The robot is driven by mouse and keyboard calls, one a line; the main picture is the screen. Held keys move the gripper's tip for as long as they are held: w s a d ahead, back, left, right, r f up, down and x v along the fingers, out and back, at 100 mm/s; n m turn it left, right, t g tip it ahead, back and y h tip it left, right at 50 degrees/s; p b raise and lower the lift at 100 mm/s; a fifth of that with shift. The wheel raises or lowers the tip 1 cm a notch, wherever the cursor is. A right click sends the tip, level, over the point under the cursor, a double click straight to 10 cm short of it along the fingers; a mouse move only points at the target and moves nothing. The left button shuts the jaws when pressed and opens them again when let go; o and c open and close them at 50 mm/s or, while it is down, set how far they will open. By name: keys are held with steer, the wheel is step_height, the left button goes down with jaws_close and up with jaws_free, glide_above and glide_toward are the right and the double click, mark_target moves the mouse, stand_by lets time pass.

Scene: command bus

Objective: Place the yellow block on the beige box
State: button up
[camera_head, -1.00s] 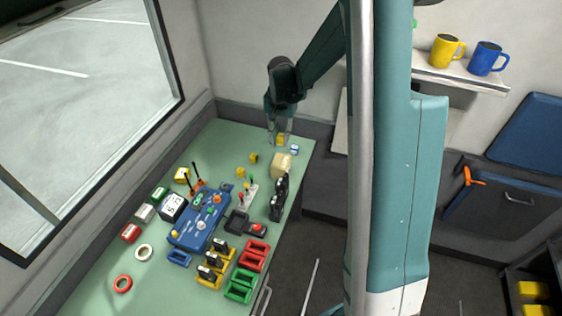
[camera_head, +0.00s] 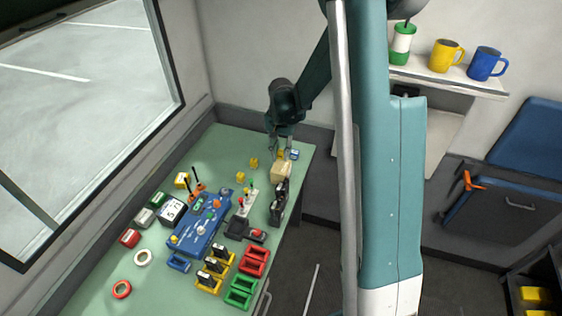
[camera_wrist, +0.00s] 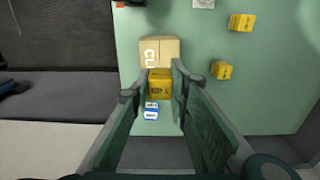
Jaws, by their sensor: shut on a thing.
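The yellow block (camera_head: 281,154) is between the fingers of my gripper (camera_head: 281,149), which is shut on it. The wrist view shows the block (camera_wrist: 160,85) upright between the two fingertips (camera_wrist: 161,75). The beige box (camera_head: 281,171) stands on the green table just in front of the block in the head view. In the wrist view the box (camera_wrist: 160,51) lies just beyond the block, which overlaps its near edge. Whether the block touches the box, and how high it is held, I cannot tell.
A small blue-and-white block (camera_head: 294,155) lies close to my gripper. Two other yellow blocks (camera_head: 254,162) (camera_head: 241,177) lie left of the box on the green table (camera_head: 215,150). Black items (camera_head: 280,200) stand near the box's front. A blue control panel (camera_head: 198,226) lies farther forward.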

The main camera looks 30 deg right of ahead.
mark_target(281, 160)
steer(key=shift+f, duration=0.25)
steer(key=shift+f, duration=1.85)
steer(key=shift+f, duration=0.2)
steer(key=o, duration=0.9)
steer(key=shift+r, duration=0.25)
steer(key=shift+r, duration=5.95)
